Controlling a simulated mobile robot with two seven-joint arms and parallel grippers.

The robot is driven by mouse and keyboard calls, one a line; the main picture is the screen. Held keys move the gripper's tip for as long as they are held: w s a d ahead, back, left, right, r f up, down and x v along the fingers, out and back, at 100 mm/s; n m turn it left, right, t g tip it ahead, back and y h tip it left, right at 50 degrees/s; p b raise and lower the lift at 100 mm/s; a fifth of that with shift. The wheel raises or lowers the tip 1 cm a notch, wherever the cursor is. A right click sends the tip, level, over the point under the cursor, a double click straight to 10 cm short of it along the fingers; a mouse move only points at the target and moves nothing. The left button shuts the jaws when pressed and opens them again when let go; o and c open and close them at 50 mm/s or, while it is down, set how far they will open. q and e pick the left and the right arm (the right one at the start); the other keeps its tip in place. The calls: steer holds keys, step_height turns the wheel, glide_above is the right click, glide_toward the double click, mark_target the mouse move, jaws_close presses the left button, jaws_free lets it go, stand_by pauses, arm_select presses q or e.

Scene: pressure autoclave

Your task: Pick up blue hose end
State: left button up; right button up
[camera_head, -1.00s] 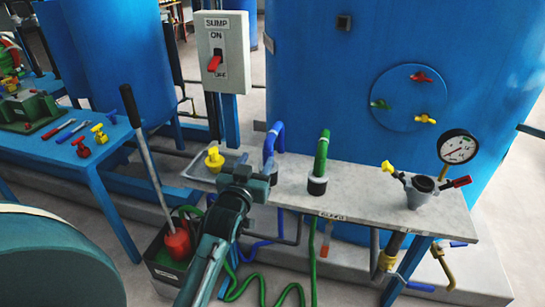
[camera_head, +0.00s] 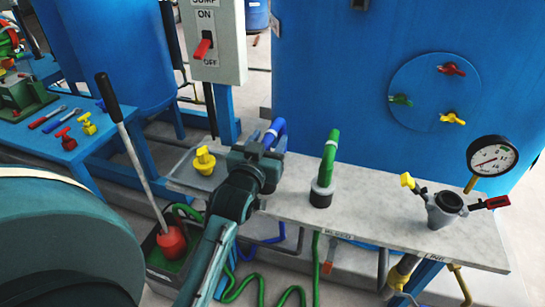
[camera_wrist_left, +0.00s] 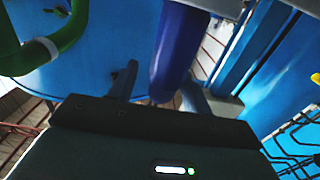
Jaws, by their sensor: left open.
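The blue hose end (camera_head: 276,129) stands up in a bent loop at the back of the grey bench, left of the green hose. My left gripper (camera_head: 270,158) is in front of it and hides its lower part. In the left wrist view the blue hose (camera_wrist_left: 178,45) runs between the two open fingers of my left gripper (camera_wrist_left: 160,92). A gap shows between the left finger and the hose; whether the right finger touches it I cannot tell. My right gripper is not in view.
The green hose end (camera_head: 330,152) stands in a dark socket just right of my gripper. A yellow valve piece (camera_head: 204,160) lies in a tray to the left. A funnel-like fitting (camera_head: 445,208) and a gauge (camera_head: 492,157) are at the right. The bench middle (camera_head: 375,205) is clear.

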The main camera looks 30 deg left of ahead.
arm_select(q)
steer(key=shift+w+a, duration=0.1)
steer(key=shift+w, duration=0.25)
steer(key=shift+s+r, duration=0.1)
steer(key=shift+s, duration=0.1)
steer(key=shift+c, duration=0.2)
jaws_close()
